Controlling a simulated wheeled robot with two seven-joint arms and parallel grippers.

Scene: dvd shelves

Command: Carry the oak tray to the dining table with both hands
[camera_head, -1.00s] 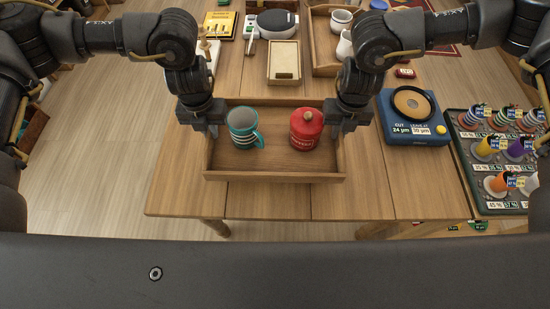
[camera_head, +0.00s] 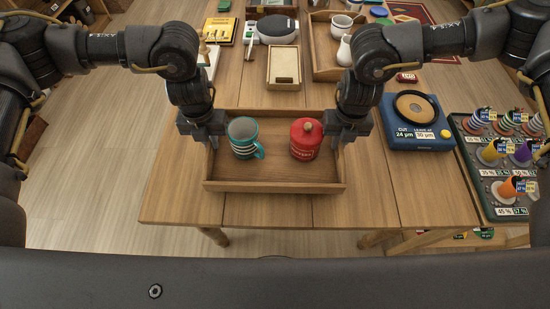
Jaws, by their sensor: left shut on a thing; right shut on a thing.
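The oak tray (camera_head: 275,186) is a wooden tray with raised walls, in the middle of the head view over the near part of the wooden table (camera_head: 165,200). Inside it stand a teal-and-white striped mug (camera_head: 243,139) at the left and a red canister (camera_head: 305,140) at the right. My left gripper (camera_head: 209,136) is shut on the tray's left wall. My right gripper (camera_head: 343,131) is shut on its right wall. The fingertips are partly hidden. I cannot tell whether the tray's underside touches the table.
A blue device (camera_head: 418,138) with a round pad stands right of the tray. A dark tray (camera_head: 474,182) with several cups is further right. Behind are a small cream box (camera_head: 284,65), a second wooden tray (camera_head: 322,45) with white jugs, and a yellow box (camera_head: 220,30). Floor shows at left.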

